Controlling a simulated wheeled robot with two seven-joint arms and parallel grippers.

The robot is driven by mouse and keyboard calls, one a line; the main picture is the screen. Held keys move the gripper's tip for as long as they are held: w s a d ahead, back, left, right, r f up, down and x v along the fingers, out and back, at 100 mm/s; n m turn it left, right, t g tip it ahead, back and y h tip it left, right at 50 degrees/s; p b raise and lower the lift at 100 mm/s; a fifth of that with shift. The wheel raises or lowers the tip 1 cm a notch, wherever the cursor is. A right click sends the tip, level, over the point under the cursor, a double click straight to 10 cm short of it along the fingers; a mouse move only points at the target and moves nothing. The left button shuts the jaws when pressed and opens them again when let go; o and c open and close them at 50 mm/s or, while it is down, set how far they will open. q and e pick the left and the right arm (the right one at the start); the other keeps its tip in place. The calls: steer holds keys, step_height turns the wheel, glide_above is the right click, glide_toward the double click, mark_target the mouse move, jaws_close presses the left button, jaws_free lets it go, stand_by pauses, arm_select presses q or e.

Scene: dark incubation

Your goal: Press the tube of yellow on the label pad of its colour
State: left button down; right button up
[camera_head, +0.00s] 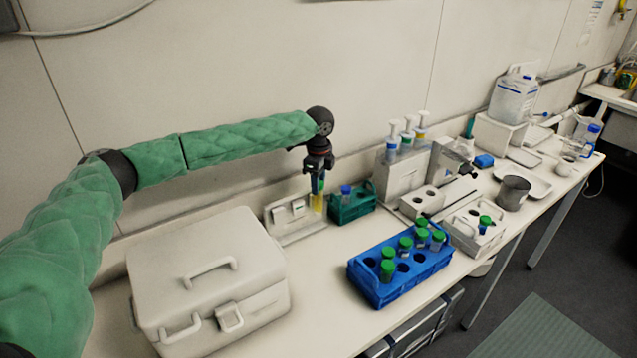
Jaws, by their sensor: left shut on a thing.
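My left gripper (317,177) points down at the back of the bench, shut on the tube of yellow (318,203). The tube hangs upright below the fingers, its upper part partly hidden by them. A pale label stand (300,234) is just left of and behind the tube. It carries small pads (298,208) with greenish marks; their colours are too small to tell surely. Whether the tube touches the stand cannot be told. My right gripper does not show.
A green rack (352,212) with a blue-capped tube stands close right of the held tube. A blue rack (395,290) with several green-capped tubes is in front. A white lidded box (205,265) fills the left bench. Bare bench lies between box and blue rack.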

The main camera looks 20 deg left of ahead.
arm_select(q)
steer(key=shift+d, duration=0.1)
steer(key=s+d+p, duration=0.4)
steer(key=d, duration=0.1)
steer(key=shift+s+d, duration=0.15)
steer(key=shift+d, duration=0.05)
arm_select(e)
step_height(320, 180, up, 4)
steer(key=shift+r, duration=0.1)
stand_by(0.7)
arm_select(q)
steer(key=shift+f, duration=0.1)
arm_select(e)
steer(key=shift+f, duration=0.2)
